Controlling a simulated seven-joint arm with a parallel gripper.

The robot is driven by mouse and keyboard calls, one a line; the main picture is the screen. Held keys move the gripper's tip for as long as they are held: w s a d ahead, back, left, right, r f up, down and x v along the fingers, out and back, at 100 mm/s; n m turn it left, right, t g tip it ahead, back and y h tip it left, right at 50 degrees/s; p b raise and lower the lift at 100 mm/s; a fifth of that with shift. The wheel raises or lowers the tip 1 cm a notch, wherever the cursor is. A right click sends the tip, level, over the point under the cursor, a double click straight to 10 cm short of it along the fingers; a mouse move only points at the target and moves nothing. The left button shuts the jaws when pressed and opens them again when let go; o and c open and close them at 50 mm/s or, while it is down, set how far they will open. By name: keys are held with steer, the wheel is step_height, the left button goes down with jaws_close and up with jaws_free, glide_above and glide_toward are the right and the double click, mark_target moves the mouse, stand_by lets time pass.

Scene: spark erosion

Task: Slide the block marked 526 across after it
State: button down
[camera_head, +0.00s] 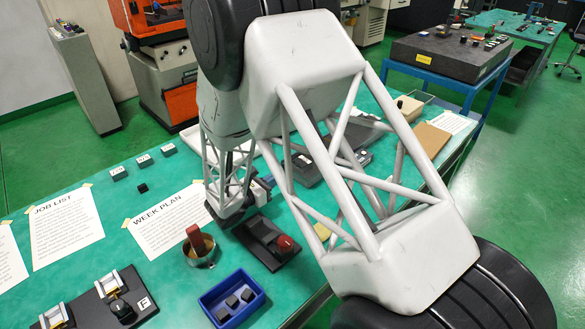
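Three small dark blocks with pale label faces stand in a slanting row on the green bench at the left: a near one (118,173), a middle one (143,160) and a far one (168,149). The labels are too small to read, so I cannot tell which is marked 526. A smaller black block (142,188) without a readable label lies just in front of the row. My arm's lattice forearm comes down to the bench right of the row. Dark parts show at its lower end, but I cannot make out my gripper's fingertips or anything held.
A WEEK PLAN sheet (168,222) and a JOB LIST sheet (66,228) lie flat. A blue bin (208,300) with dark blocks, a round cup (201,257) and a black fixture (112,305) stand nearer. My large upper link hides the bench's middle right.

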steer(key=shift+w+a+f, duration=0.1)
steer(key=shift+a+f, duration=0.15)
steer(key=shift+a, duration=0.15)
steer(key=shift+d, duration=0.1)
steer(key=shift+x, duration=4.95)
steer(key=shift+w+r, duration=0.1)
steer(key=shift+w, duration=0.05)
steer(key=shift+x, duration=1.85)
steer(key=shift+v, duration=5)
